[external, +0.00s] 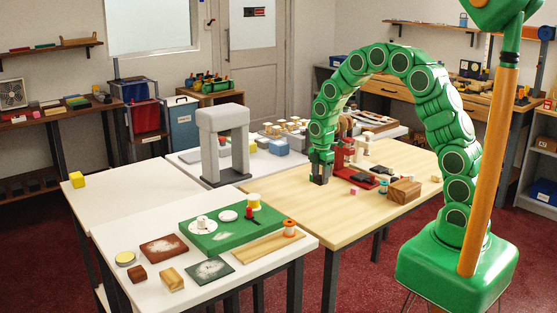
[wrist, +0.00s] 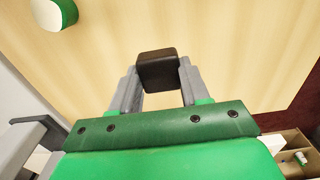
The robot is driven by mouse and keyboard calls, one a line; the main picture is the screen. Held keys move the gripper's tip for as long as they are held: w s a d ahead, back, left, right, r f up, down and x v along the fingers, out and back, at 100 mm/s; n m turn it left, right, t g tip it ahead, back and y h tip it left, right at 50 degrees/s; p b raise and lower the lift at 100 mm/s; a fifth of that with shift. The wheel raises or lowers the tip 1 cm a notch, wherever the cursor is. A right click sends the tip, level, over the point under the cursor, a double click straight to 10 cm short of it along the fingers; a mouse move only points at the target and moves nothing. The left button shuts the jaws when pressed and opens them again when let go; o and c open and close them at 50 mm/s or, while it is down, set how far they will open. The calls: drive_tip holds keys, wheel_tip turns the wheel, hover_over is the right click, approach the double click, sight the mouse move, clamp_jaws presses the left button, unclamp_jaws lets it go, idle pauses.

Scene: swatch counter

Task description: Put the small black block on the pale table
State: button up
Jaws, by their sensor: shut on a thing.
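My gripper (external: 320,181) points down over the left part of the pale wooden table (external: 330,213). In the wrist view my gripper (wrist: 157,88) is shut on the small black block (wrist: 157,72), which sits between the two grey fingertips. The pale wood grain (wrist: 235,50) shows behind the block. I cannot tell whether the block touches the tabletop.
A red stand (external: 342,157), a wooden block (external: 404,190) and dark flat pieces lie right of my gripper. A grey arch (external: 222,120) stands to the left. The wooden table's front left is clear. A white table (external: 110,235) holds a green board (external: 232,236).

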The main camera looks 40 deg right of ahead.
sight(316, 194)
drive_tip(key=shift+w+f, duration=0.4)
drive_tip(key=shift+f, duration=0.2)
drive_tip(key=shift+w+f, duration=0.4)
drive_tip(key=shift+f, duration=1.55)
drive_tip(key=shift+f, duration=0.1)
drive_tip(key=o, duration=1)
drive_tip(key=shift+o, duration=0.2)
